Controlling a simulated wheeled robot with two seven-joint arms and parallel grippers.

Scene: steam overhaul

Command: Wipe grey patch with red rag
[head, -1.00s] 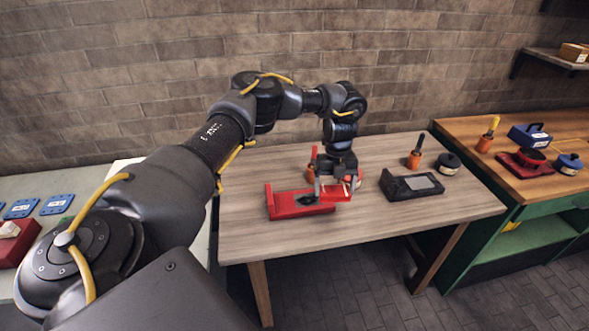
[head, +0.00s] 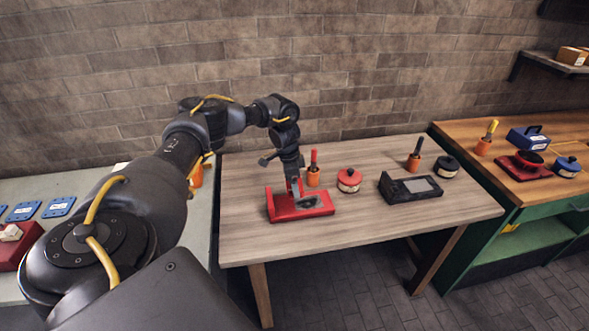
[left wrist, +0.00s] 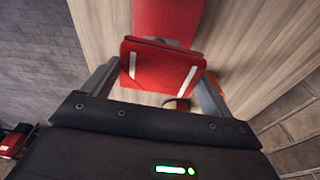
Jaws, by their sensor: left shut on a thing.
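My left gripper (head: 296,190) is low over the red fixture (head: 277,213) on the middle table. In the left wrist view, my left gripper (left wrist: 158,82) is shut on a folded red rag (left wrist: 157,68), which shows two white strips. The red fixture (left wrist: 167,20) shows just beyond the rag. A dark grey patch (head: 308,201) shows on the red fixture beside the fingers; the gripper hides part of it. I cannot tell whether the rag touches the patch. My right gripper is in neither view.
An orange pot with a red handle (head: 313,177) stands close behind the fixture. A red-lidded pot (head: 349,181) is to its right. A black fixture with a light grey panel (head: 419,185) is further right, near another orange pot (head: 413,164) and a dark round tin (head: 447,167). The table's front is clear.

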